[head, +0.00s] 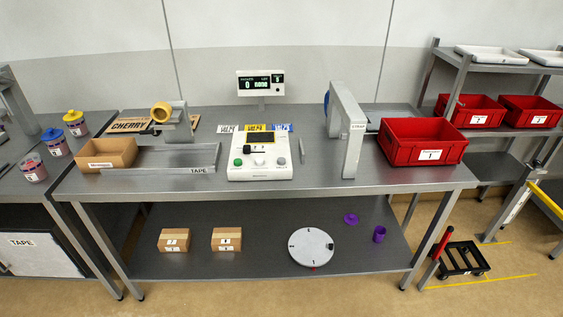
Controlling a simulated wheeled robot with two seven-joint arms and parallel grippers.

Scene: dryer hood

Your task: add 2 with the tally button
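A white control console (261,172) stands on the middle of the steel bench. It has a small dark screen (261,136), a black lever, a green button (238,162) at its left and a grey round control (282,161) at its right. The small print is too small to read, so I cannot tell which control is the tally button. Behind the console, a display (261,84) on a post shows "0" and "none" in green. Neither of my grippers is in view.
An open cardboard box (106,154) and a tape dispenser (172,122) stand left of the console. A grey arch frame (347,130) and a red bin (423,142) stand right of it. The bench front before the console is clear.

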